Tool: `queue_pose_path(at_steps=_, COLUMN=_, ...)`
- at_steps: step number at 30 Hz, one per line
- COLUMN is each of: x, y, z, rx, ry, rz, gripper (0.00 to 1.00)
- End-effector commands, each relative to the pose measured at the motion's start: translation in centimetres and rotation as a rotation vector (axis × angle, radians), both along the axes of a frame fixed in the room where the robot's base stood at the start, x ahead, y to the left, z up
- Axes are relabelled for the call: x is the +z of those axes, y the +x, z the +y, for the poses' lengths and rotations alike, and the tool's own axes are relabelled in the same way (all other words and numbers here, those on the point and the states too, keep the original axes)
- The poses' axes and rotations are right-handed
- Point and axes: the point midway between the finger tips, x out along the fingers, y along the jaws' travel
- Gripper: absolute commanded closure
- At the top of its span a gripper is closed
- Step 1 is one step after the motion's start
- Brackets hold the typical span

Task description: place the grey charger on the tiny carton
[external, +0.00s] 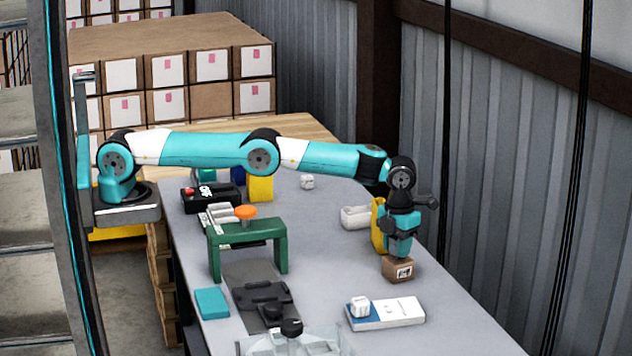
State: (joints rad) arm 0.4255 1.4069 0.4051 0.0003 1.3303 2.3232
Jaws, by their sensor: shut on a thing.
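The tiny carton (398,271) is a small brown box with a black-and-white label, near the table's right edge. My gripper (399,252) points down directly over it, with its fingertips close to the carton's top. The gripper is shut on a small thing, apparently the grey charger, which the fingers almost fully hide. I cannot tell whether the held thing touches the carton.
A yellow object (379,226) and a whitish rounded object (355,217) stand close behind my gripper. A blue-and-white box (386,313) with a white cube (361,307) on it lies in front. A green stand (248,236) is at left. The table's middle is fairly clear.

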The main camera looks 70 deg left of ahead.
Motion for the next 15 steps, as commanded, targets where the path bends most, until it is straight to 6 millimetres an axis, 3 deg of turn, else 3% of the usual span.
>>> queue_pose_path(at_steps=8, x=-0.39, y=0.03, z=-0.01, rx=0.000, ry=-0.001, rz=-0.001, gripper=0.90)
queue_pose_path(at_steps=9, x=-0.26, y=0.03, z=-0.01, rx=0.000, ry=-0.001, rz=-0.001, gripper=0.59)
queue_pose_path(at_steps=12, x=-0.23, y=0.02, z=0.00, rx=0.000, ry=-0.001, rz=-0.001, gripper=0.41)
queue_pose_path(at_steps=15, x=-0.22, y=0.02, z=-0.01, rx=0.000, ry=-0.001, rz=-0.001, gripper=0.41)
